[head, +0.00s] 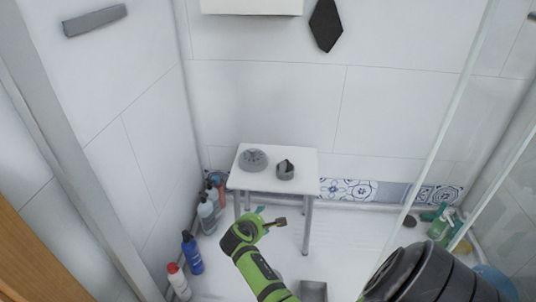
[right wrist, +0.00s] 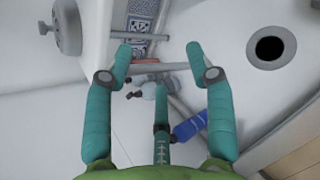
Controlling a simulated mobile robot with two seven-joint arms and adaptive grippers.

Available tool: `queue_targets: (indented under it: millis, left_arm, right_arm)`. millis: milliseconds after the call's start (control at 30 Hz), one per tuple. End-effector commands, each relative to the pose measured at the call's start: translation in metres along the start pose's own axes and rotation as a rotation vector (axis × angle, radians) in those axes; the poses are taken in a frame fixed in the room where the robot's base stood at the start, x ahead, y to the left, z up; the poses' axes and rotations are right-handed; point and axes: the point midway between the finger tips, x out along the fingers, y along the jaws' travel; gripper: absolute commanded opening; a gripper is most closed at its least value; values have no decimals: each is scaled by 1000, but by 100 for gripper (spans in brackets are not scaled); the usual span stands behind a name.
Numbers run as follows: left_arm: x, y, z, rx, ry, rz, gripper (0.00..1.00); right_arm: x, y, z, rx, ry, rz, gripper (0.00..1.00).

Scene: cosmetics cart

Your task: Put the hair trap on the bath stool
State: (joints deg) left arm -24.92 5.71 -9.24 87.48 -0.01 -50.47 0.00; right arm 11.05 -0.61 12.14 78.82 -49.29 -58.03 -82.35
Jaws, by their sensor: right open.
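The hair trap, a grey round slotted piece (head: 253,160), rests on the left part of the white bath stool (head: 302,185). In the right wrist view, a grey round piece (right wrist: 68,26), likely the hair trap, shows at the upper left, outside the fingers. My right gripper (head: 273,216) is in front of the stool's front edge, apart from the hair trap. In the right wrist view, my right gripper (right wrist: 158,55) has its teal fingers spread, with nothing held between them. My left gripper is not in view.
A small grey holder with dark contents (head: 286,171) stands on the stool, right of the hair trap. Several bottles, including a blue one (head: 192,253) and a white one (head: 178,282), stand along the left wall. Green bottles (head: 440,222) stand at the right, near the glass panel.

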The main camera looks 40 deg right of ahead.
Motion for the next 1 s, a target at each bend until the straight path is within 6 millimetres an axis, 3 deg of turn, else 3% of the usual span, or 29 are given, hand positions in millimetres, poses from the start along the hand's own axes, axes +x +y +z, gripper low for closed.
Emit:
queue_targets:
  millis: [33,100,233,400,500,600,833,867,900,1000]
  left_arm:
    - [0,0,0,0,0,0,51]
    - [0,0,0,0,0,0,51]
    - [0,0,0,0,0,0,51]
    - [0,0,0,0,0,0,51]
    - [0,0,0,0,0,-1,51]
    - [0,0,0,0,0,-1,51]
    - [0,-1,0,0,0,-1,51]
    - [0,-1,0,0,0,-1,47]
    - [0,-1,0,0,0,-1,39]
    - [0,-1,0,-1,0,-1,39]
  right_arm:
    - [-2,-35,-32,122,84,-19,55]
    - [-12,-77,-74,325,204,-68,55]
    - [-47,-163,-144,696,389,-262,55]
    - [-106,-256,-201,1075,486,-586,55]
    - [-132,-289,-217,1205,486,-725,55]
    - [-145,-303,-224,1272,479,-797,55]
    - [-148,-306,-225,1290,476,-815,55]
    - [-148,-306,-225,1289,475,-814,51]
    - [-148,-306,-225,1289,475,-814,39]
    - [-147,-306,-225,1288,475,-813,39]
